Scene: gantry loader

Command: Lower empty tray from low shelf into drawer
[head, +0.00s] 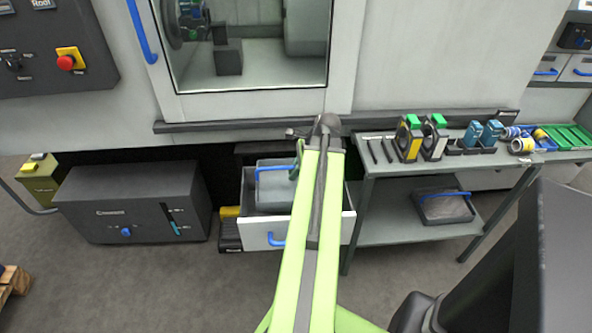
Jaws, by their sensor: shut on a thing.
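A grey tray (273,196) with a blue bar handle (272,169) is within the outline of the open drawer (262,231), which has a pale front and a blue pull. My gripper (296,167) is at the right end of that handle and shut on the tray's handle; my arm hides most of the fingers. My arm also covers the tray's right side and part of the drawer. I cannot tell whether the tray touches the drawer bottom. A second dark tray (445,209) with a blue handle sits on the low shelf (385,233) under the bench.
A dark cabinet (130,203) stands left of the drawer. A machine ledge (240,124) runs above it. Open floor lies in front.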

